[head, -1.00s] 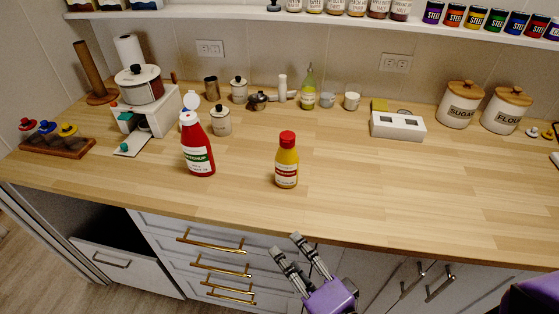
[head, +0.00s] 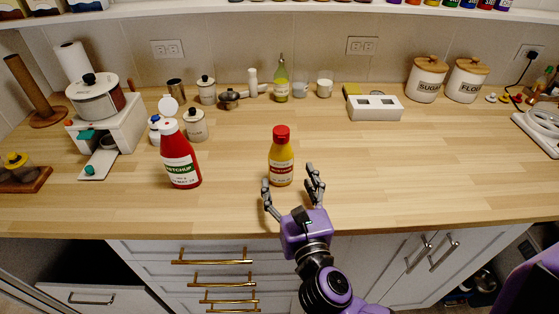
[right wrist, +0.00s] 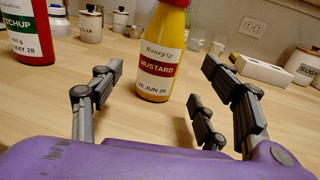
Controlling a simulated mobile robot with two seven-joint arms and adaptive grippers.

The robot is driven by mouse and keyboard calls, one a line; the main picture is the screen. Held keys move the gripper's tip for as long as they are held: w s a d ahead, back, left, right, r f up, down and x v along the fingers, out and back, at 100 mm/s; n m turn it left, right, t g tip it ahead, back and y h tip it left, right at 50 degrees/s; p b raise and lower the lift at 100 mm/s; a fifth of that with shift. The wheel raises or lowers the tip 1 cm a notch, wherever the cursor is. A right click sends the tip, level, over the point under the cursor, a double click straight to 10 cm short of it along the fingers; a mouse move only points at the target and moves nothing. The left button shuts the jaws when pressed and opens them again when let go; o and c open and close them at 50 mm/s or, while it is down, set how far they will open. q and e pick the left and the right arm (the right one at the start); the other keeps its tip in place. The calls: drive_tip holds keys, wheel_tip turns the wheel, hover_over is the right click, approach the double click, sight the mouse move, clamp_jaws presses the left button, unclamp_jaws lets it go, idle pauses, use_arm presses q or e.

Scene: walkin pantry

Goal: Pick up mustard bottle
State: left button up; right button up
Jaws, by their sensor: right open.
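The mustard bottle (head: 281,158) is yellow with a red cap and stands upright on the wooden counter, right of the ketchup bottle. My right gripper (head: 292,192) is open and empty just in front of it, fingers spread and pointing toward it. In the right wrist view the mustard bottle (right wrist: 160,55) stands beyond and between the open fingers of the gripper (right wrist: 165,95), with its label facing me. The fingers seem not to touch it. My left gripper is not in view.
The red ketchup bottle (head: 180,160) stands to the left on the counter (head: 400,180). Canisters (head: 195,125), an oil bottle (head: 281,82), cups and a white block (head: 375,108) stand along the back. The counter right of the mustard is clear.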

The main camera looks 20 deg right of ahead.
sight(283, 169)
drive_tip(key=w, duration=0.4)
drive_tip(key=w+p, duration=0.1)
drive_tip(key=w, duration=0.1)
drive_tip(key=shift+w+d+r, duration=0.25)
drive_tip(key=shift+w, duration=0.1)
drive_tip(key=shift+w+f, duration=0.1)
drive_tip(key=shift+w, duration=0.15)
drive_tip(key=c, duration=1.5)
